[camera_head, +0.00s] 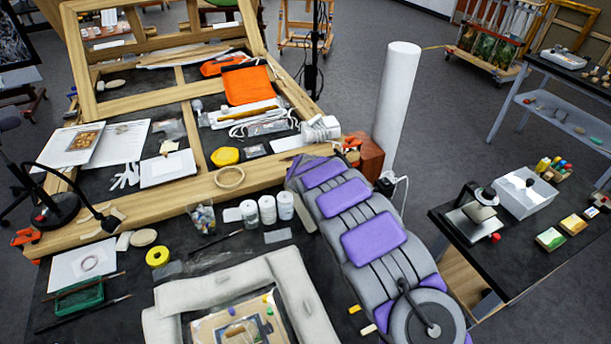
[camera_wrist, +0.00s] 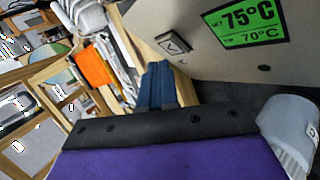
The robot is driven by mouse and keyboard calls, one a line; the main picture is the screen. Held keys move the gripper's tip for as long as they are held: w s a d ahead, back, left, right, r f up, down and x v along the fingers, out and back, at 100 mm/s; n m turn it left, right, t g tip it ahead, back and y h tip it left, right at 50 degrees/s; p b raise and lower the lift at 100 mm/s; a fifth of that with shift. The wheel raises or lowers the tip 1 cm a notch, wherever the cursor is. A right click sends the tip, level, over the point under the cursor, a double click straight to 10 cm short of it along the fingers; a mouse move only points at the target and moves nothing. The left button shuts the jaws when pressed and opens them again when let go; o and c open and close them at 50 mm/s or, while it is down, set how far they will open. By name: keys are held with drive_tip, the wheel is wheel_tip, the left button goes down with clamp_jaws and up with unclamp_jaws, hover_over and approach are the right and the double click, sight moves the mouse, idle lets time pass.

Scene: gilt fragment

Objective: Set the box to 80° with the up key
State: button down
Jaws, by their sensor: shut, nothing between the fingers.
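The box (camera_wrist: 215,62) is a beige-grey case that fills the upper right of the wrist view and is cut off by the frame. Its green display (camera_wrist: 247,22) reads 75°C in large digits and 70°C in smaller ones below. A square key (camera_wrist: 173,43) with a dark angled mark sits at the left of its face. My gripper (camera_wrist: 158,66) is shut and empty, its blue fingers close below this key in the picture. I cannot tell whether they touch. In the head view my grey and purple arm hides the fingers, and I cannot pick out the box.
A wooden frame (camera_head: 190,195) and an orange cloth (camera_head: 247,85) lie on the bench left of my arm. Several white jars (camera_head: 267,209) stand close beside it. A tall white cylinder (camera_head: 396,100) stands behind. A side table (camera_head: 470,250) is at right.

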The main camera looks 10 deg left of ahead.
idle(0.4)
drive_tip(key=shift+w+d+f, duration=0.15)
drive_tip(key=shift+d+f, duration=0.05)
drive_tip(key=shift+f, duration=0.15)
drive_tip(key=shift+w+d+f, duration=0.1)
drive_tip(key=shift+d+f, duration=0.05)
drive_tip(key=shift+f, duration=0.2)
idle(0.8)
drive_tip(key=shift+r, duration=0.1)
drive_tip(key=shift+s+a+r+p, duration=0.25)
drive_tip(key=shift+a+r+p, duration=0.1)
drive_tip(key=shift+r, duration=0.3)
drive_tip(key=r+p, duration=0.1)
drive_tip(key=s+a+r+p, duration=0.1)
drive_tip(key=a+r+p, duration=0.1)
drive_tip(key=r, duration=0.1)
drive_tip(key=shift+s+a, duration=0.1)
drive_tip(key=shift+s, duration=0.25)
idle(0.3)
